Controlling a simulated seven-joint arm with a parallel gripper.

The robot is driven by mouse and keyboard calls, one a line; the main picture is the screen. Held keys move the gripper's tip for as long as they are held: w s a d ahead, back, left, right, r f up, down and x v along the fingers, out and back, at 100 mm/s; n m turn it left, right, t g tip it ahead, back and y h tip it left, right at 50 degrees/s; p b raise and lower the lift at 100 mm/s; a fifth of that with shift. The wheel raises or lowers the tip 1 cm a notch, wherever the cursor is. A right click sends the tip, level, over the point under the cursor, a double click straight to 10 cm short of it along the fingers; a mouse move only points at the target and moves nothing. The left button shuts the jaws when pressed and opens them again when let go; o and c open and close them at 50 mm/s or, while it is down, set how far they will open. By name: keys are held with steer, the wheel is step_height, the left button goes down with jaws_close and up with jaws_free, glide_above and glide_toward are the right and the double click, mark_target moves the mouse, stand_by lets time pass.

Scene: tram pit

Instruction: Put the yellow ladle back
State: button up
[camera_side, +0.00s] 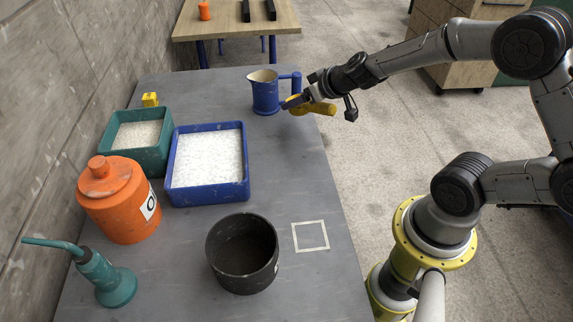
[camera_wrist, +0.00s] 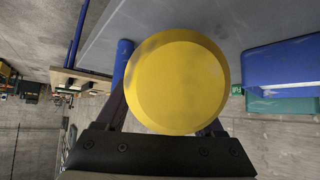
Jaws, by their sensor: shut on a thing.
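My gripper (camera_side: 297,101) is shut on the yellow ladle (camera_side: 320,108) beside the far right edge of the grey table, close to the blue jug's handle. In the side view the ladle shows as a short yellow shape, lying roughly level and partly hidden by the fingers. In the wrist view the ladle (camera_wrist: 177,82) is a large yellow round face between the fingers, hiding what lies behind it. The side view does not clearly show whether the ladle touches the jug (camera_side: 264,94).
On the table are a blue tray (camera_side: 247,190) and a green tray (camera_side: 107,140) of pale grains, an orange canister (camera_side: 118,212), a teal oil can (camera_side: 113,285), a black pot (camera_side: 243,278) and a yellow block (camera_side: 150,99). A pale square outline (camera_side: 311,222) encloses bare tabletop.

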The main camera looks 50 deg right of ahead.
steer(key=d+r+m+h, duration=0.3)
steer(key=d+m+h, duration=0.1)
steer(key=d+m, duration=0.1)
step_height(320, 180, up, 3)
steer(key=m+h, duration=0.3)
steer(key=h, duration=0.1)
glide_above(289, 172)
steer(key=shift+f, duration=0.2)
steer(key=shift+f, duration=4.8)
steer(key=shift+f, duration=0.2)
